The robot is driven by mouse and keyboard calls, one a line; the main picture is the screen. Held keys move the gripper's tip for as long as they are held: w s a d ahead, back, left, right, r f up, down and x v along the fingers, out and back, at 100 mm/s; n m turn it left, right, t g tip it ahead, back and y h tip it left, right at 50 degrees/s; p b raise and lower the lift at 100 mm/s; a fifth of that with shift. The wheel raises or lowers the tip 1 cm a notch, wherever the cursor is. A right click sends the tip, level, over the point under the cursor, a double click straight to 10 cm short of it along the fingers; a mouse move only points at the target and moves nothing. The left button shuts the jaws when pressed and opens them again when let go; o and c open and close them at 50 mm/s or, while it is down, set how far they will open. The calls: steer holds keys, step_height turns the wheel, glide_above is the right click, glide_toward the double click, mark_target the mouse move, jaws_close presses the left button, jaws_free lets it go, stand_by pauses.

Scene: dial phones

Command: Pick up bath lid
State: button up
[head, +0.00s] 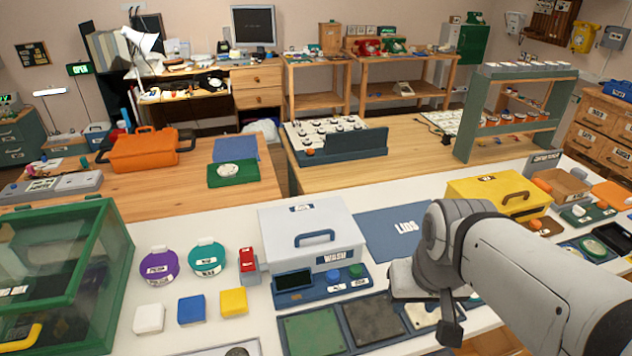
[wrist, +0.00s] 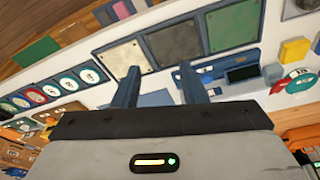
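The bath lid (head: 318,222) is a pale grey-white cover with a dark handle (head: 314,238). In the head view it sits on the box marked WASH (head: 335,257), left of my arm. My gripper (wrist: 158,78) shows two dark fingers spread apart with nothing between them in the wrist view. In the head view my gripper is right of the wash box and mostly hidden by my arm, apart from the lid. I cannot make out the lid in the wrist view.
A blue mat marked LIDS (head: 385,232) lies right of the wash box. A control panel (head: 322,284) and a row of flat plates (head: 374,320) lie in front. A green glass case (head: 60,275) stands left and a yellow box (head: 497,194) right.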

steer(key=shift+a, duration=0.1)
steer(key=m+g+y+b, duration=0.1)
steer(key=m+g+y, duration=0.7)
steer(key=m+y, duration=0.6)
glide_toward(312, 234)
steer(key=shift+s+a+m+h, duration=0.25)
steer(key=shift+a+m+h, duration=0.15)
steer(key=shift+a+m, duration=0.15)
steer(key=shift+s+a+m+h, duration=0.3)
steer(key=shift+a+m+h, duration=0.15)
steer(key=shift+a, duration=0.15)
steer(key=shift+w+a+t, duration=0.15)
steer(key=shift+t, duration=0.15)
steer(key=shift+a+f, duration=0.2)
steer(key=shift+a, duration=0.1)
steer(key=x, duration=0.7)
steer(key=shift+c, duration=0.2)
jaws_close()
